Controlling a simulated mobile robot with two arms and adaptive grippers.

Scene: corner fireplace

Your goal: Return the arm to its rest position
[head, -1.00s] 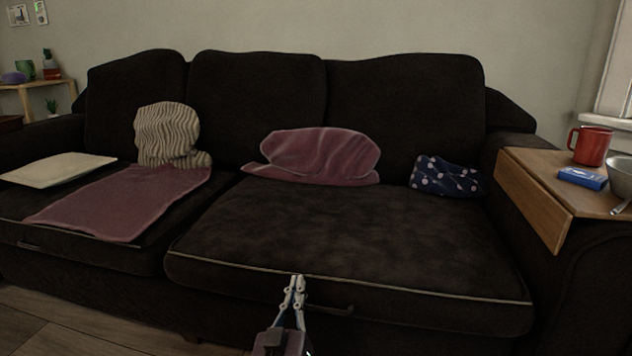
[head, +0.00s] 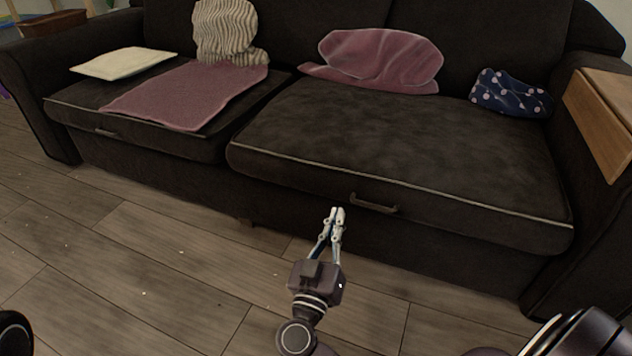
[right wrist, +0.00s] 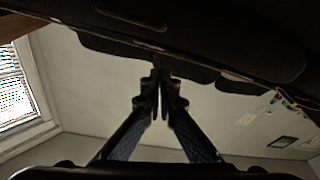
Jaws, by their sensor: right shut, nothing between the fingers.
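My right gripper (head: 337,213) is in front of the dark sofa (head: 390,135), low over the floor at the lower middle of the head view. Its fingers are together and hold nothing. In the right wrist view the closed fingers (right wrist: 161,75) point up the picture, with the sofa's dark edge (right wrist: 200,35) beyond them. My left gripper is not in view.
On the sofa lie a cream cushion (head: 122,63), a pink cloth (head: 185,95), a striped cushion (head: 225,30), a pink cushion (head: 380,60) and a navy dotted cloth (head: 510,93). A wooden board (head: 605,115) covers the right armrest. The wooden floor (head: 120,260) is clear.

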